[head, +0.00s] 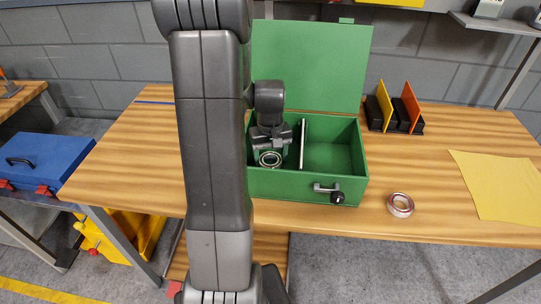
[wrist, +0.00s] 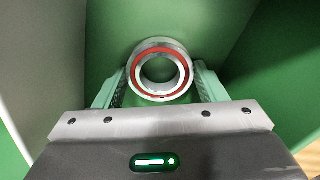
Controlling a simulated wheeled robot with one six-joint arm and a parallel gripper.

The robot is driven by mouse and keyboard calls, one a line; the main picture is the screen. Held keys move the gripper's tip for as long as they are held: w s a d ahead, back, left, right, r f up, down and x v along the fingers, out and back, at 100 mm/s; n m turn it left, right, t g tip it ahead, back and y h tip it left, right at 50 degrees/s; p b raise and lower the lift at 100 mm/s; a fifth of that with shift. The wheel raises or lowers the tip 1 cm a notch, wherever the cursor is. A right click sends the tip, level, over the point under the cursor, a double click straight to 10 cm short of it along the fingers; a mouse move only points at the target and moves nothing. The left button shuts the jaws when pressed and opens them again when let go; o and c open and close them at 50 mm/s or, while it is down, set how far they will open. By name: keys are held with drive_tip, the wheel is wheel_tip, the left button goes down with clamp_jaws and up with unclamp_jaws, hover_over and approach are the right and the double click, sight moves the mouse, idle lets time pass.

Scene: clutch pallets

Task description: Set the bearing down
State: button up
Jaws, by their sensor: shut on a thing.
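A metal ring bearing with a red seal (wrist: 160,70) is between the fingers of my gripper (wrist: 160,88) in the wrist view. The fingers are shut on its two sides. In the head view the bearing (head: 270,158) shows below my gripper (head: 270,150), inside the left compartment of an open green box (head: 345,187). Whether the bearing touches the box floor I cannot tell. A second bearing (head: 400,204) lies on the wooden table (head: 440,222), to the right of the box.
A white divider (head: 303,145) splits the box; its right compartment looks empty. The green lid (head: 315,65) stands open behind. A latch handle (head: 330,192) sticks out in front. A yellow sheet (head: 495,185) and a rack with yellow and orange plates (head: 395,110) are to the right.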

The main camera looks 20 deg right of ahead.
drive_tip(key=shift+f, duration=0.1)
drive_tip(key=o, duration=1.2)
wheel_tip(320, 180, up, 12)
drive_tip(key=shift+r, duration=0.1)
